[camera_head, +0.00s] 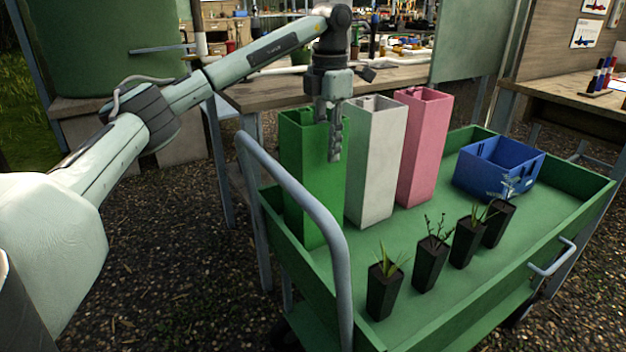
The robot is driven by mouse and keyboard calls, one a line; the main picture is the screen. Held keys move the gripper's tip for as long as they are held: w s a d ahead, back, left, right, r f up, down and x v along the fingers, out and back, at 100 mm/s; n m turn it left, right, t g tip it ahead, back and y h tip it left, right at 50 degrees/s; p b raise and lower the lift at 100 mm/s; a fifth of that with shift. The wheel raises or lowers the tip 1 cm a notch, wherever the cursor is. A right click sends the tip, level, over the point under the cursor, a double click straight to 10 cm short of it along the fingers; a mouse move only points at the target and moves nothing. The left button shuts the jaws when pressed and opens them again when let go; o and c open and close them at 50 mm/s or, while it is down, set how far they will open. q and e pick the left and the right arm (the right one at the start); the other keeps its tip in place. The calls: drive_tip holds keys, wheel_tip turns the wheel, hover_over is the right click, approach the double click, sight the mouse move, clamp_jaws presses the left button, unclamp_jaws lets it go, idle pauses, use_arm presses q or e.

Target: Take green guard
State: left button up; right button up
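The green guard (310,190) is a tall square tube standing upright at the left end of the green cart. My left gripper (329,135) points down at its top rim, at the right side of the opening. One finger shows in front of the guard's wall and reaches below the rim. The other finger is partly hidden at the opening and seems to go inside. I cannot tell whether the fingers press on the wall. My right gripper is not in view.
A white guard (375,165) and a pink guard (423,150) stand close to the right of the green one. A blue crate (490,180) and several potted plants (430,262) share the cart (470,285). A grey handle (335,240) rises in front.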

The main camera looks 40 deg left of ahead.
sight(313, 181)
use_arm(q)
wheel_tip(313, 181, down, 5)
drive_tip(key=shift+s+a+r, duration=0.15)
clamp_jaws()
idle(0.4)
